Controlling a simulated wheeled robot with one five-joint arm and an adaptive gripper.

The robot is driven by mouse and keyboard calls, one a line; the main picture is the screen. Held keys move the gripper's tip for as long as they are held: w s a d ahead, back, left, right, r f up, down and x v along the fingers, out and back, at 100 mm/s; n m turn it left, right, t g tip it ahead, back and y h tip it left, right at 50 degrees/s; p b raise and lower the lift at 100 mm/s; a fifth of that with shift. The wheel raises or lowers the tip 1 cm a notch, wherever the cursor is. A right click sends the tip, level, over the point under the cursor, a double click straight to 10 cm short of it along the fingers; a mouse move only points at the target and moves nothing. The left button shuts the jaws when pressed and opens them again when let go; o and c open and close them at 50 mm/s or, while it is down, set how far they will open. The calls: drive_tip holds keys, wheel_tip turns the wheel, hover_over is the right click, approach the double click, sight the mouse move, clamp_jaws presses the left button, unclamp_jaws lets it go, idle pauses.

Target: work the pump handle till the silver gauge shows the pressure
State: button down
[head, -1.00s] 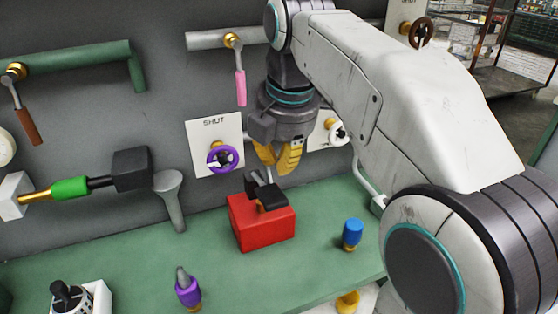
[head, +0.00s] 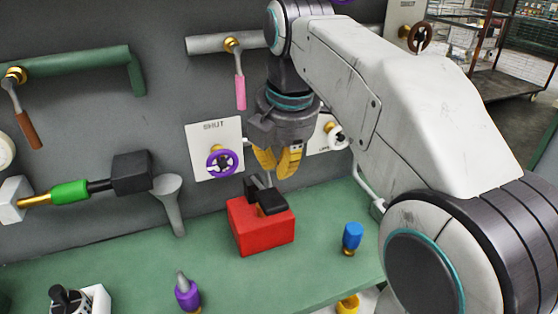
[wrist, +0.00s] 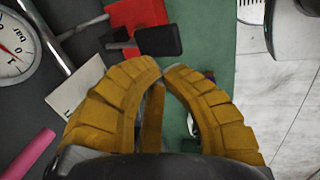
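A red block (head: 262,233) with a black top part (head: 266,201) and a thin grey lever stands on the green bench; it looks like the pump. In the wrist view the red block (wrist: 138,14) and its black part (wrist: 158,41) lie beyond my fingertips. My gripper (head: 277,174) points down above and behind the block, apart from it. Its yellow fingers (wrist: 163,70) nearly meet at the tips, with nothing seen held between them. A white round gauge (wrist: 12,45) with a grey rim and red needle shows at the wrist view's upper left. Its exact reading is unclear.
A purple handwheel (head: 222,162) on a SHUT plate is on the wall behind. A pink-handled lever (head: 240,91) hangs above it. A blue knob (head: 352,236) and a purple one (head: 187,293) stand on the bench.

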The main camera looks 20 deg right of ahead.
drive_tip(key=c, duration=1.9)
unclamp_jaws()
clamp_jaws()
wheel_tip(320, 180, up, 5)
drive_tip(key=g+p, duration=0.4)
drive_tip(key=p, duration=0.8)
hover_over(270, 198)
drive_tip(key=w, duration=0.1)
drive_tip(key=shift+w+r+g+p, duration=0.1)
drive_tip(key=shift+w+g+p, duration=0.2)
drive_tip(key=shift+w+p, duration=0.65)
drive_tip(key=shift+s+f, duration=0.2)
drive_tip(key=shift+s, duration=0.15)
drive_tip(key=f, duration=0.4)
drive_tip(key=s+f, duration=0.1)
drive_tip(key=f, duration=0.4)
drive_tip(key=s+f, duration=0.1)
drive_tip(key=f, duration=0.3)
drive_tip(key=shift+f, duration=0.3)
drive_tip(key=shift+b, duration=0.3)
